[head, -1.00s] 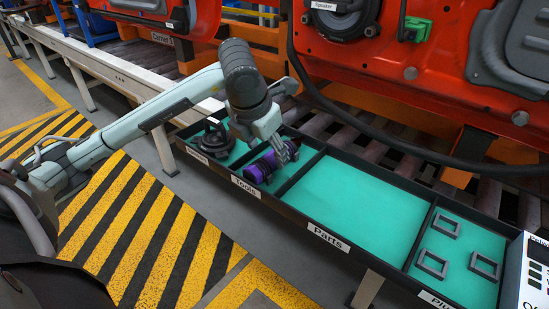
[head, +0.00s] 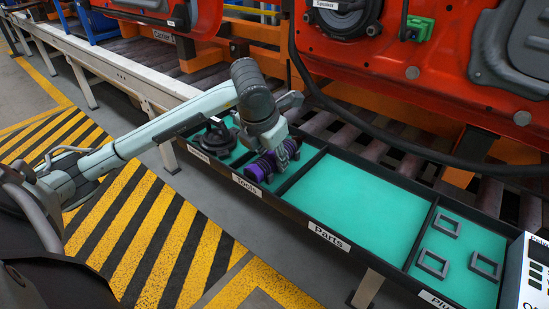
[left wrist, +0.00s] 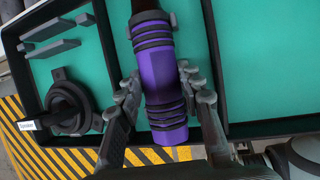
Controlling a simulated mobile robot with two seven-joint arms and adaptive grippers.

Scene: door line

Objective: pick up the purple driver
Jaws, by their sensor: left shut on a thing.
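The purple driver (head: 257,170), with black bands, lies in the "Tools" compartment of the long black tray (head: 285,186) with a green floor. My left gripper (head: 286,152) reaches down over its right part. In the left wrist view the driver (left wrist: 157,62) runs between the two fingers of my left gripper (left wrist: 161,80), which close on it from both sides. Part of the driver is hidden by the gripper in the head view. I cannot tell whether it is clear of the tray floor. My right gripper is not in view.
A round black speaker (head: 212,144) sits in the compartment left of the driver. The "Parts" compartment (head: 355,210) is empty. Grey rectangular frames (head: 433,264) lie in the right compartment. A red door (head: 420,75) hangs behind the tray, with a dark cable curving below.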

